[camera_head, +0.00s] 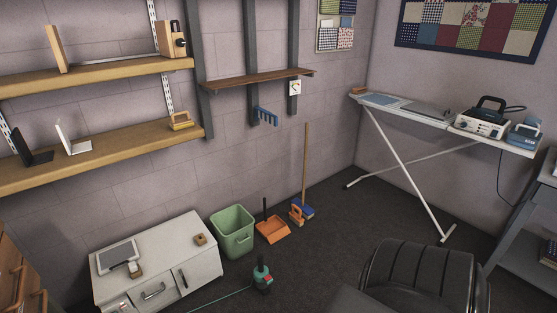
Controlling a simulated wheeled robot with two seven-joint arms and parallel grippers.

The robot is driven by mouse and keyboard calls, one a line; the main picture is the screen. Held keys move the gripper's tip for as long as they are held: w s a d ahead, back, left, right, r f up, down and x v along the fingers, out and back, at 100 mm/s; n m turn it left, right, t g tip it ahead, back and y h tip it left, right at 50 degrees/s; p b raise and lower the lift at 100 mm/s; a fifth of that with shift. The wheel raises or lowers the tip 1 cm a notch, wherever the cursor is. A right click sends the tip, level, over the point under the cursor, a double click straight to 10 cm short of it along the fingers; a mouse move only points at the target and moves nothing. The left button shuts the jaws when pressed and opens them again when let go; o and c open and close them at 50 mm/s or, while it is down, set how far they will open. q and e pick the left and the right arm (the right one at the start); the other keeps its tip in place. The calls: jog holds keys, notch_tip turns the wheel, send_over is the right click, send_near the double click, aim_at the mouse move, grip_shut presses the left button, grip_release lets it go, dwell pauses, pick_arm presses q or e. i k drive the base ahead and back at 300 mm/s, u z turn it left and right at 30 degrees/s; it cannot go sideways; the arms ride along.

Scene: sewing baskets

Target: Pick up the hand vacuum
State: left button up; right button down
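A small teal and black appliance with a red spot (262,276) stands on the dark floor at the bottom centre. It looks like the hand vacuum, though it is small in view. A thin teal line, perhaps its cord, runs from it toward the lower left. It stands in front of the green bin, apart from it. Neither of my grippers shows in this view.
A white cabinet (205,268) stands left of the appliance, with a green bin (233,236), an orange dustpan (272,230) and a broom (306,160) behind. A black padded seat (420,272) blocks the lower right. An ironing board (400,107) stands at the right. Dark floor is clear between.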

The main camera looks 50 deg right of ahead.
aim_at(261, 270)
jog(key=k, duration=0.15)
jog(key=z, duration=2.35)
